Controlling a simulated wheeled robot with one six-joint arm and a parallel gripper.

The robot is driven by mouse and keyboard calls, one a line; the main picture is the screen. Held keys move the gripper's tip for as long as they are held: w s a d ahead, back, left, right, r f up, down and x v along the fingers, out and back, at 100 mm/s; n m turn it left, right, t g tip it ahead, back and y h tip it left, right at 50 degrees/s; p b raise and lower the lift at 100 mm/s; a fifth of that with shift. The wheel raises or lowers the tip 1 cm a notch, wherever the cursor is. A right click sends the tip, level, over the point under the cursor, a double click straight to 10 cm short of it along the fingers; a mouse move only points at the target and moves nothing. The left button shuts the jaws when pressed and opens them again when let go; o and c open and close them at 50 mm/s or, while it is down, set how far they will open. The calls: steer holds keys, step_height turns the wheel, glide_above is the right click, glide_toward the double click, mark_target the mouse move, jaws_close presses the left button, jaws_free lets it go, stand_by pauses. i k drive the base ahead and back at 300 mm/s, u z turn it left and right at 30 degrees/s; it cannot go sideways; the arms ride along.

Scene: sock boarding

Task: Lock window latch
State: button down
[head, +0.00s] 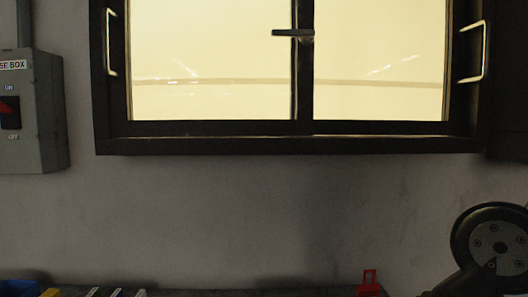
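The window (300,128) has a dark frame and two bright panes, and fills the upper middle of the head view. My gripper is not in view. A round dark part with a grey bolted disc at the lower right looks like a joint of my arm.
Metal pull handles (111,42) (484,52) stand at both sides of the window. A grey fuse box (42,110) with a red switch hangs at the left. Blue and yellow items and a red object (369,284) line the bottom edge. The wall below the window is bare.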

mark_target(306, 37)
steer(key=k, duration=1.35)
steer(key=u, duration=0.45)
steer(key=i, duration=0.55)
steer(key=u, duration=0.7)
steer(key=i, duration=0.65)
steer(key=z, duration=0.15)
